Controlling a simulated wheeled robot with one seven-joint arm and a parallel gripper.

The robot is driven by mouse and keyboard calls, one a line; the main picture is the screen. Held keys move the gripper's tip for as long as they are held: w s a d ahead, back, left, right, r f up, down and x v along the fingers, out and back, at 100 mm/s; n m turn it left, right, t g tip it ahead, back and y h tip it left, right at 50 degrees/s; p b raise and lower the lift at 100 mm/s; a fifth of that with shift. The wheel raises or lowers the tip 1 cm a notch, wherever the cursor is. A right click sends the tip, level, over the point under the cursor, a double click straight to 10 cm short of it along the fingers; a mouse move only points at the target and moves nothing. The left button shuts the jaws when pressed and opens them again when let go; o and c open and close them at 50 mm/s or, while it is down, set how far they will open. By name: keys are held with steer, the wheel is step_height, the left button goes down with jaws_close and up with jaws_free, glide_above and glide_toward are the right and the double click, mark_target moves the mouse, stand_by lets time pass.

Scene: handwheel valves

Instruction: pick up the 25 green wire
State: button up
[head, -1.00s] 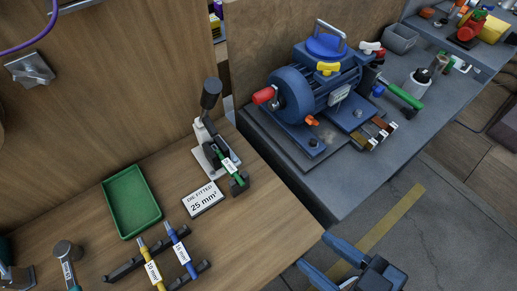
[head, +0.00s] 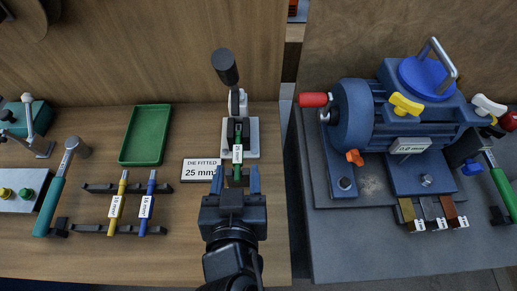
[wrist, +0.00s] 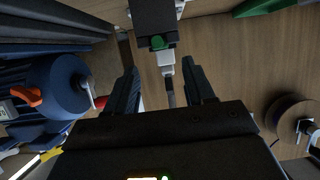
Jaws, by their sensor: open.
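The green wire (head: 237,158), with a white label, sits in the press (head: 252,138) with the tall black-knobbed lever. Its near end rests at a dark support. My gripper (head: 236,180) is open and empty, pointing at the near end of the green wire, with one finger to each side in the head view.
A sign reading "DIE FITTED 25 mm²" (head: 200,170) lies close left of my gripper. A yellow wire (head: 117,203) and a blue wire (head: 147,203) lie on dark racks. A green tray (head: 146,136) is behind them. A blue motor (head: 395,135) stands on the bench to the right.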

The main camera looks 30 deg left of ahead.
mark_target(238, 146)
steer(key=p+x, duration=0.1)
steer(key=x, duration=0.6)
steer(key=shift+w+a, duration=0.15)
steer(key=shift+a, duration=0.05)
jaws_close()
stand_by(0.4)
